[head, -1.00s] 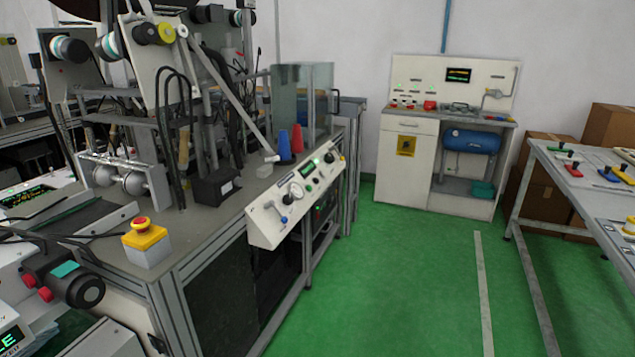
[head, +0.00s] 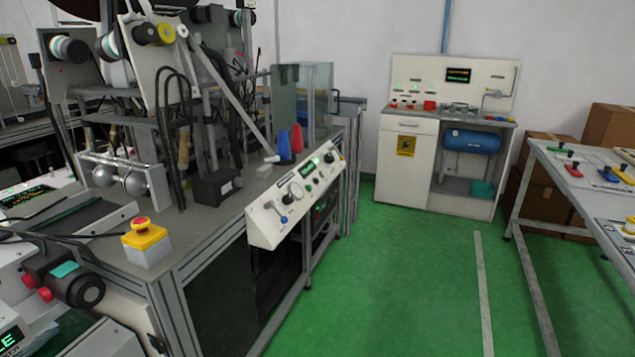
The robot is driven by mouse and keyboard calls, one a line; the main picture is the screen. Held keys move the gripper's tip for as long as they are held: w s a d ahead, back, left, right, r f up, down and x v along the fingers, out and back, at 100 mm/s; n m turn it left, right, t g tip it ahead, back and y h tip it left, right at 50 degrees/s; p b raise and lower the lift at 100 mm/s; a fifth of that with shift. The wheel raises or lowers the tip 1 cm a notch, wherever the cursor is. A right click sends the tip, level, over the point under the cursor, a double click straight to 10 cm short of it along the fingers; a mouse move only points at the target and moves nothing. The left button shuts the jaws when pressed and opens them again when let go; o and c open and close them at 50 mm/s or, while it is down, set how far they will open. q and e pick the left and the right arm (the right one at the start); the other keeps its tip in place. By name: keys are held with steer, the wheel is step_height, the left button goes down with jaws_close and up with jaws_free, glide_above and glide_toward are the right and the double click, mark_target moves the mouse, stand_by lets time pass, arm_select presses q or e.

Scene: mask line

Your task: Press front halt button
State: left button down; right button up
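A red mushroom-shaped button (head: 140,224) sits on a yellow-topped white box (head: 146,246) at the front left corner of the machine's grey table. Nothing touches it in this view. Neither of my grippers shows in the head view.
The mask machine (head: 170,110) fills the left side. A white test bench (head: 404,172) with a blue tank (head: 471,141) stands at the back wall. A grey table (head: 570,194) with coloured handles is at right, near cardboard boxes (head: 609,127). The green floor (head: 400,285) between is clear.

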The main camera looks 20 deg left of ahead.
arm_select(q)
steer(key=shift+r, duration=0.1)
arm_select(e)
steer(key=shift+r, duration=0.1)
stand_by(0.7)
